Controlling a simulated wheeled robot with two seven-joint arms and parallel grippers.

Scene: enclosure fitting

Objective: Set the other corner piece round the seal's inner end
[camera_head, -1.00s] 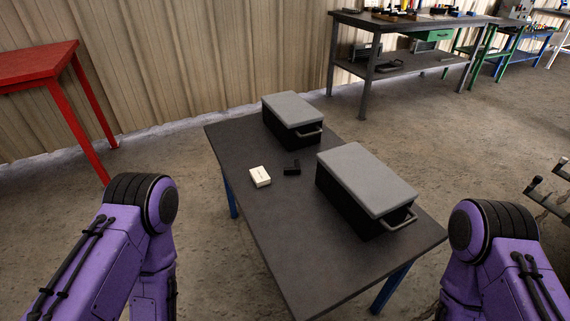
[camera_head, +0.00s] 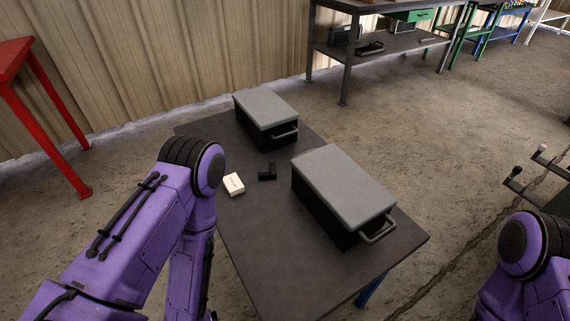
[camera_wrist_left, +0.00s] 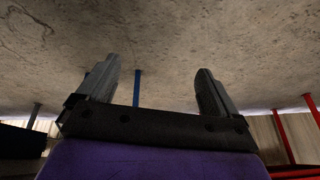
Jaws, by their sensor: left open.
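A small black L-shaped piece (camera_head: 267,173), which looks like a corner piece, lies on the dark table (camera_head: 262,250). Two black boxes with grey lids stand on the table, a nearer one (camera_head: 345,184) and a farther one (camera_head: 266,108). The L-shaped piece lies to the left of the nearer box, apart from it. I cannot make out a seal. My left gripper (camera_wrist_left: 157,72) is open and empty in the left wrist view, with only floor and table legs beyond its fingers. In the head view the left hand is hidden below the frame, and my right gripper is out of view.
A small white box (camera_head: 233,184) lies just left of the L-shaped piece. Each lidded box has a handle facing right. A red table (camera_head: 22,62) stands at the left and a grey workbench (camera_head: 385,52) at the back. The table's near part is clear.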

